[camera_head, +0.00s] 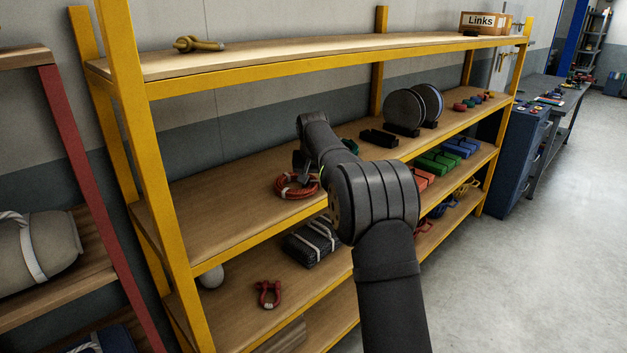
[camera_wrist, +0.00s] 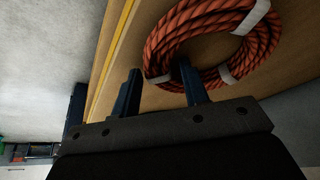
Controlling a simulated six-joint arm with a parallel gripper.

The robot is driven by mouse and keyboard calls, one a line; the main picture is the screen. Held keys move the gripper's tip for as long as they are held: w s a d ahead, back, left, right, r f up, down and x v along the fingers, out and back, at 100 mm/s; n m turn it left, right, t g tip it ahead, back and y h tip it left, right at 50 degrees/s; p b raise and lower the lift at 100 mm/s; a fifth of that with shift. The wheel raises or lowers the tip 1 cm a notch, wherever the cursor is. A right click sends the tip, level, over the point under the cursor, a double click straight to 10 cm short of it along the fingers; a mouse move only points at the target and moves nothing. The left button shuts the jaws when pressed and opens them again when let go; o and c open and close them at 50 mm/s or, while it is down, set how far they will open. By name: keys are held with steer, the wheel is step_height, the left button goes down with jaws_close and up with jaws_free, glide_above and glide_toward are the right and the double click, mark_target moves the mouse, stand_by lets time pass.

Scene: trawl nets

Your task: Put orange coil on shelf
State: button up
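The orange coil (camera_head: 296,191) is a rope ring with white bands, lying on the wooden middle board (camera_head: 215,208) of the yellow shelf. In the wrist view the coil (camera_wrist: 161,45) is close up at the top centre. My gripper (camera_wrist: 160,72) is open there, its two dark fingers apart. The right finger overlaps the coil near its inner opening, and the left finger is outside its edge. One side of the coil lies between the fingertips; I cannot tell whether they touch it. In the head view my gripper is over the coil, its fingers mostly hidden.
The top board (camera_head: 280,58) is above, with a yellow shackle (camera_head: 198,45) and a Links box (camera_head: 484,22). Black discs (camera_head: 405,108) and coloured blocks stand farther right on the middle board. A red shackle (camera_head: 268,294) and dark net bundle (camera_head: 312,241) lie below. Board left of the coil is clear.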

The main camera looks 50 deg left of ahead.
steer(key=shift+r, duration=0.1)
steer(key=v, duration=1.2)
steer(key=x, duration=1.2)
steer(key=shift+f, duration=0.25)
step_height(320, 180, up, 3)
steer(key=shift+r, duration=0.65)
